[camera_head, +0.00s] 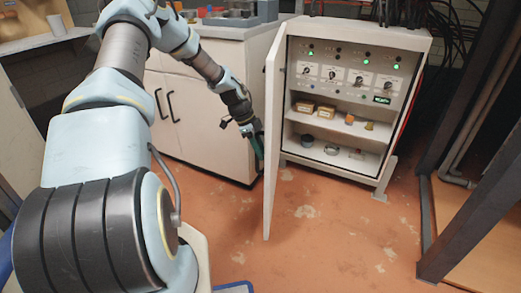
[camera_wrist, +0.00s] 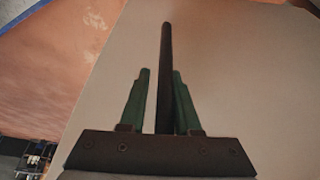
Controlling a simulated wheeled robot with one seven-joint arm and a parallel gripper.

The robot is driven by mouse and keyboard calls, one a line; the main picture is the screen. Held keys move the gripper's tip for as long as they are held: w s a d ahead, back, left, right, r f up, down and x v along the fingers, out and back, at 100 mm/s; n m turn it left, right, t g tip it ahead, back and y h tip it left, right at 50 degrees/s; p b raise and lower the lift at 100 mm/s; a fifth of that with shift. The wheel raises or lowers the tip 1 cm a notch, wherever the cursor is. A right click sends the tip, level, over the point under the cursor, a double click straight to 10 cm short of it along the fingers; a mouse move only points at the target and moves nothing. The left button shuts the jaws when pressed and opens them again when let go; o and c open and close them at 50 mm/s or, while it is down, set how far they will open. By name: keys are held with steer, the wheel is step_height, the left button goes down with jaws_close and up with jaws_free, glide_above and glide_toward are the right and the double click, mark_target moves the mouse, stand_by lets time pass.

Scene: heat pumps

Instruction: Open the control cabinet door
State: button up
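The control cabinet (camera_head: 290,110) stands at the back right with its front open. Its pale door (camera_head: 272,140) is swung out from the left side toward the camera and shows nearly edge-on in the head view. The door's flat face (camera_wrist: 225,70) fills much of the wrist view. A dark bar handle (camera_wrist: 165,50) runs along that face. My gripper (camera_head: 258,150) is on the left side of the door. In the wrist view its two green fingers (camera_wrist: 160,88) stand on either side of the handle, with narrow gaps showing, so it looks open around the bar.
A white counter (camera_head: 210,125) with dark-handled doors stands left of the cabinet, close behind my gripper. Inside the cabinet are switches, green lights and shelves with small parts. A dark metal frame (camera_head: 428,225) stands at the right. The orange floor (camera_head: 335,235) in front is clear.

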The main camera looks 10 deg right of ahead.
steer(key=o, duration=0.3)
steer(key=shift+w, duration=0.1)
steer(key=p+v, duration=0.1)
steer(key=v, duration=0.9)
steer(key=shift+r, duration=0.35)
steer(key=shift+a, duration=0.1)
steer(key=s+a+r+n+t+y, duration=0.2)
steer(key=s+a+r+n, duration=0.4)
steer(key=s+a+n, duration=0.4)
steer(key=s+a+r+n+t+y, duration=0.2)
steer(key=s+a+r+n, duration=0.4)
steer(key=s+a+n, duration=0.45)
step_height(320, 180, up, 21)
steer(key=s+d+n+p, duration=0.1)
steer(key=p, duration=2)
steer(key=shift+s+d+f, duration=0.2)
steer(key=shift+s+d, duration=0.1)
steer(key=shift+d, duration=0.05)
